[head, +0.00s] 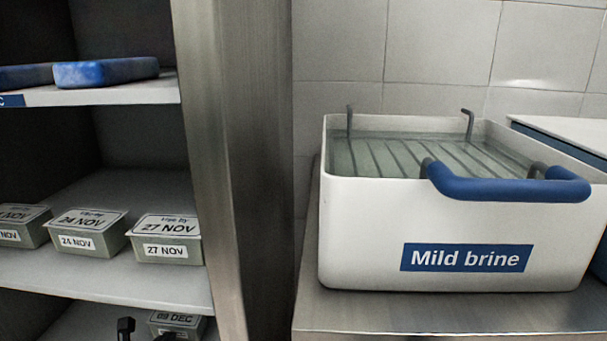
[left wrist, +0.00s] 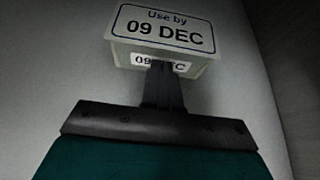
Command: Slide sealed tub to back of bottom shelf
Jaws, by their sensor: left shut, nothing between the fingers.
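The sealed tub marked 09 DEC (head: 184,321) sits on the bottom shelf (head: 88,322), at the lower edge of the head view and partly cut off. In the left wrist view the tub (left wrist: 165,28) stands upright, its lid and front label facing me. My left gripper (left wrist: 163,68) is shut and empty, its fingers pointing at the tub's front and covering part of the label. I cannot tell whether the tips touch the tub. In the head view only dark parts of this gripper (head: 168,336) show, low in front of the tub. My right gripper is not in view.
The middle shelf above (head: 110,278) holds several tubs, including one marked 27 NOV (head: 167,238). Blue slabs (head: 106,72) lie on the top shelf. A steel post (head: 222,150) borders the shelves on the right. Beyond it, a Mild brine basin (head: 370,230) stands on a steel counter.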

